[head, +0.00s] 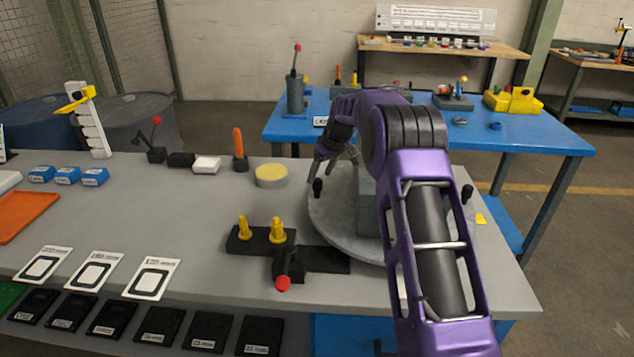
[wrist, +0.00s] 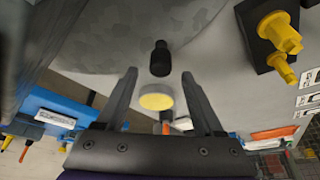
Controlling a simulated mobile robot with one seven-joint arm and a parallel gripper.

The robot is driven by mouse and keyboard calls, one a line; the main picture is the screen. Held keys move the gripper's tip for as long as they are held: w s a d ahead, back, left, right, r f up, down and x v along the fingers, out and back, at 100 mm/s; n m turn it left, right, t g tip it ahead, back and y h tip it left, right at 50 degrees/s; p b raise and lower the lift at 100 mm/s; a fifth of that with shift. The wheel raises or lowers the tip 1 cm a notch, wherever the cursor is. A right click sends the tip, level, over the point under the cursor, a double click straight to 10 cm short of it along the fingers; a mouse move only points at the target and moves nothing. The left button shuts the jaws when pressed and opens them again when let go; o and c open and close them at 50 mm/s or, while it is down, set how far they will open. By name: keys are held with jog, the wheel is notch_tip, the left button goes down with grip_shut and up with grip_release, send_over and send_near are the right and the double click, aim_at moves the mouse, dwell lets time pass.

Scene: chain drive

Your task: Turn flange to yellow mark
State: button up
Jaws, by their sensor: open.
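The flange is a round grey metal disc (head: 335,215) lying flat at the right of the grey bench, with a block on it partly hidden by my arm. One black handle (head: 317,188) stands at its left rim and another (head: 467,193) at its right. A yellow mark (head: 481,218) lies on the bench just right of the disc. My gripper (head: 334,172) is open and empty over the disc's left rim. In the wrist view a black handle (wrist: 160,58) stands just beyond and between the open fingertips (wrist: 160,75), seemingly untouched. The disc (wrist: 130,30) fills the top there.
A yellow-topped round puck (head: 271,175) and an orange-handled tool (head: 239,150) stand left of the disc. A black block with yellow fittings (head: 262,238) and a red-knobbed lever (head: 286,270) sit in front-left. A blue table (head: 550,138) stands behind.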

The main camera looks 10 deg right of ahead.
aim_at(317, 180)
jog(key=shift+x, duration=2.15)
jog(key=shift+c, duration=0.2)
grip_shut()
